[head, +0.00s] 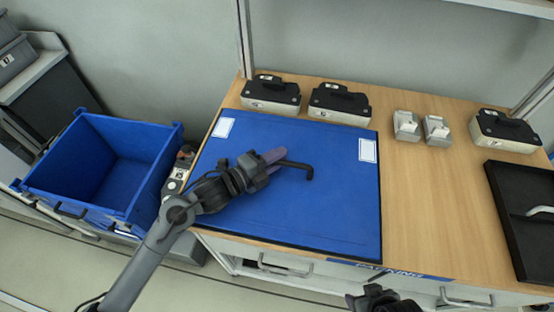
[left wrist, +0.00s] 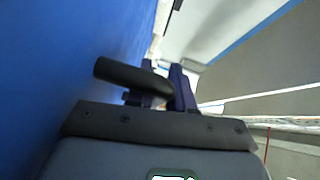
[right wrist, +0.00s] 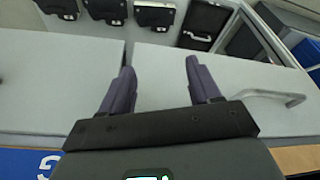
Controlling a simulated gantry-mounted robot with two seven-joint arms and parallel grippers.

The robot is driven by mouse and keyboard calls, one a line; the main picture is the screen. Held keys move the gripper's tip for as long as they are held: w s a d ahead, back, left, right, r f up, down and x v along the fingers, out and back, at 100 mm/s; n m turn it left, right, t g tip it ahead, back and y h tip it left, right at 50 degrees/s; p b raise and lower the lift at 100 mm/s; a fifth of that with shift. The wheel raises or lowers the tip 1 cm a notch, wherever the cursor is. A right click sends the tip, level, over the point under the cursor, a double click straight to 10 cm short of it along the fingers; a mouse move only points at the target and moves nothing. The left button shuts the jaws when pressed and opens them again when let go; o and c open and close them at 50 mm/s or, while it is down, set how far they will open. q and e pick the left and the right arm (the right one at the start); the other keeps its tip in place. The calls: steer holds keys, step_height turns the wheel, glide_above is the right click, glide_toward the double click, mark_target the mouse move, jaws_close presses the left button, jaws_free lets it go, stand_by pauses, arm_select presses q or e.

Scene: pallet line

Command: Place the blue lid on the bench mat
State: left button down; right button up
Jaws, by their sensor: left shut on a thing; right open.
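The blue lid (head: 320,210) is a wide flat panel with white labels near two corners and a black bent handle (head: 298,165). It lies over the left part of the bench; whether it touches the surface I cannot tell. My left gripper (head: 268,163) is shut on the handle, which also shows between the fingers in the left wrist view (left wrist: 130,75). A thin dark edge shows along the lid's border; the bench mat is otherwise hidden or cannot be told apart. My right gripper (right wrist: 160,85) is open and empty, by the bench's front edge.
An open blue crate (head: 72,150) stands left of the bench (head: 430,205). Black-topped cases (head: 340,103) and small grey-white items (head: 406,126) line the back. A black panel with a pale handle (head: 520,235) lies at right. Wood between is clear.

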arm_select(q)
steer(key=c, duration=1)
jaws_free()
steer(key=shift+w+f, duration=0.1)
steer(key=shift+f, duration=0.05)
steer(key=p+v, duration=0.1)
steer(key=v, duration=0.9)
steer(key=shift+s+a+p, duration=0.2)
steer(key=shift+a+p, duration=0.1)
steer(key=shift+p, duration=0.1)
steer(key=shift+s+a, duration=0.4)
steer(key=shift+a, duration=0.1)
